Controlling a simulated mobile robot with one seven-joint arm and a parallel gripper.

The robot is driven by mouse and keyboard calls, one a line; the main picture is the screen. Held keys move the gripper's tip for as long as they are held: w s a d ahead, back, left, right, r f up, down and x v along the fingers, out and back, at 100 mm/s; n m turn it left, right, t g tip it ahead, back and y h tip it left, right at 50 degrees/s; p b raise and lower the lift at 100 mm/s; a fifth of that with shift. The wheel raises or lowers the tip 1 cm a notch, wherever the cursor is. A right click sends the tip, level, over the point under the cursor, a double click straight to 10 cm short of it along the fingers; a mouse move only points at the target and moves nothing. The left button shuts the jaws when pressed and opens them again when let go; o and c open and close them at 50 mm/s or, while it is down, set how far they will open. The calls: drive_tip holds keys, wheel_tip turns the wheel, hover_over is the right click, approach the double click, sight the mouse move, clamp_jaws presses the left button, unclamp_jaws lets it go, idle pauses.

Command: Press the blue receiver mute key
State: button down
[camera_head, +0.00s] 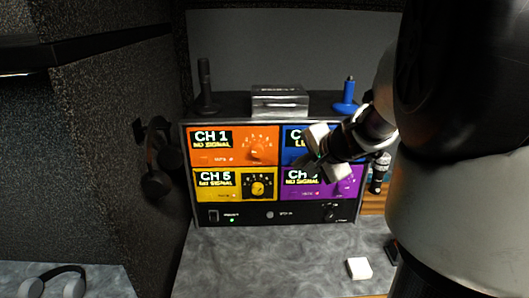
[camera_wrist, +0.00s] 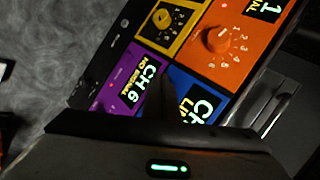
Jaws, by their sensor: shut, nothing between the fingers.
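The blue receiver (camera_head: 292,141) is the upper right panel of a rack unit, mostly hidden behind my gripper in the head view. Its screen, with "CH" and "LI" legible, also shows in the wrist view (camera_wrist: 199,104). I cannot make out its mute key in either view. My gripper (camera_head: 317,160) is shut and empty, in front of the blue and purple panels. In the wrist view my gripper's fingers (camera_wrist: 168,97) point at the border between the blue panel and the purple panel (camera_wrist: 124,82). I cannot tell whether they touch it.
The orange panel (camera_head: 247,158) and yellow panel (camera_head: 262,177) fill the rack's left side. A blue-based antenna (camera_head: 346,97), a black antenna (camera_head: 206,85) and a silver box (camera_head: 279,99) stand on top. A white block (camera_head: 359,268) lies on the grey counter (camera_head: 260,262), which is mostly clear.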

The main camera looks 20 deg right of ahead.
drive_tip(key=shift+w, duration=0.1)
idle(0.4)
drive_tip(key=shift+w+d, duration=0.15)
drive_tip(key=shift+w, duration=0.2)
idle(0.4)
drive_tip(key=shift+b, duration=0.3)
drive_tip(key=shift+s, duration=0.45)
drive_tip(key=shift+s, duration=0.1)
